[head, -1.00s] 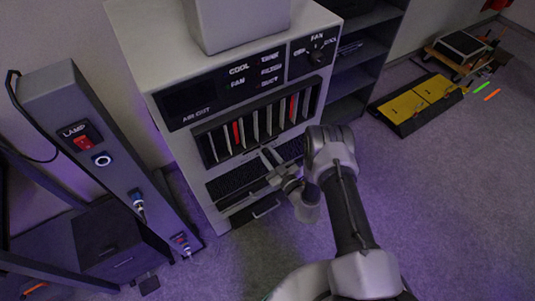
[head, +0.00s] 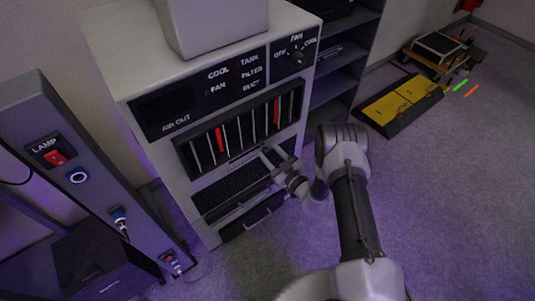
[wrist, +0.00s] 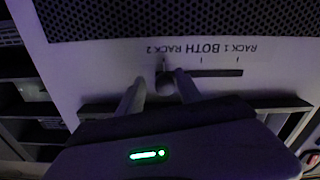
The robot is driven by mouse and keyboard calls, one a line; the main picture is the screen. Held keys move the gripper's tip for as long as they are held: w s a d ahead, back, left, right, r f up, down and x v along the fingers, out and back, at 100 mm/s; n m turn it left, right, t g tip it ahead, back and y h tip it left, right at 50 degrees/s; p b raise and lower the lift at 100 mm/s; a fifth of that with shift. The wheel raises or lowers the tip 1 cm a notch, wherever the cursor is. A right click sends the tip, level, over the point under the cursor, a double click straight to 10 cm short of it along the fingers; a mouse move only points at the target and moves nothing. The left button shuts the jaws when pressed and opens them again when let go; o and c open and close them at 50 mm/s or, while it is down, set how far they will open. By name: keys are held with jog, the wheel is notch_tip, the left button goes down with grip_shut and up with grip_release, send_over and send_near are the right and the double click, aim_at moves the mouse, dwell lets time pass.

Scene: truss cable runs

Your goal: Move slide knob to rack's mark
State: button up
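The slide knob (wrist: 164,87) is a small dark round piece on a horizontal slot (wrist: 218,73) in the cabinet's pale front. Printed labels appear upside down in the wrist view: RACK 2 (wrist: 163,49) at left, BOTH in the middle, RACK 1 (wrist: 238,48) at right, with tick marks. The knob sits by the RACK 2 tick. My gripper (wrist: 160,78) is open, its fingers on either side of the knob. The right finger is very close to it; contact is unclear. In the head view my gripper (head: 270,155) is at the cabinet front below the slats, and the knob is too small to see.
The cabinet (head: 205,62) has dark slats, two of them red, and a mesh grille (head: 232,190) below. A lamp post (head: 85,165) stands left. Shelves (head: 345,55) and a yellow-topped platform (head: 402,100) are right. Open carpet lies right of my arm.

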jog(key=shift+s, duration=0.1)
jog(key=p+v, duration=0.4)
jog(key=v, duration=1.3)
jog(key=shift+s+d, duration=0.1)
